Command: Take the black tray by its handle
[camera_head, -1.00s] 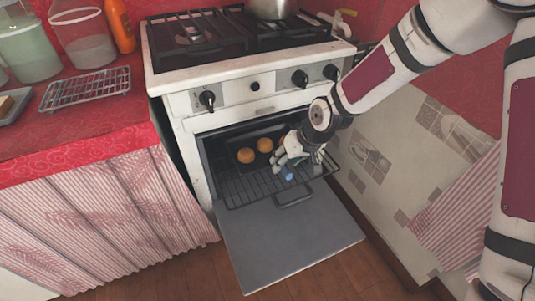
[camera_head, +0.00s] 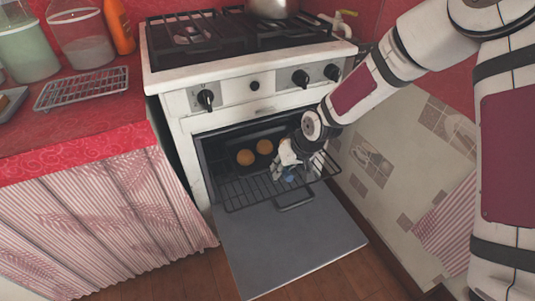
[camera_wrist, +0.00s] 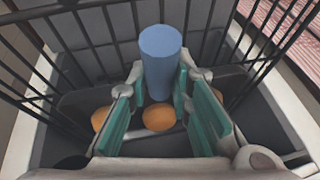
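The black tray (camera_head: 255,157) is inside the open oven and carries round orange-brown buns (camera_head: 264,146). In the wrist view the dark tray (camera_wrist: 228,88) lies beyond the fingers, with buns (camera_wrist: 159,117) on it. A blue cylinder (camera_wrist: 160,62), which looks like the tray's handle, stands between my two green-padded fingers. My gripper (camera_head: 288,172) is at the oven mouth, over the rack, at this handle. The fingers appear open around the blue handle, with one on each side; contact is not clear. My gripper hides part of the tray and handle in the head view.
The wire rack (camera_head: 240,192) sticks out over the lowered oven door (camera_head: 290,240). The oven's side walls are close around the tray. A red counter (camera_head: 80,130) with a wire cooling rack (camera_head: 80,88) and jars stands left. A tiled wall (camera_head: 405,165) is right.

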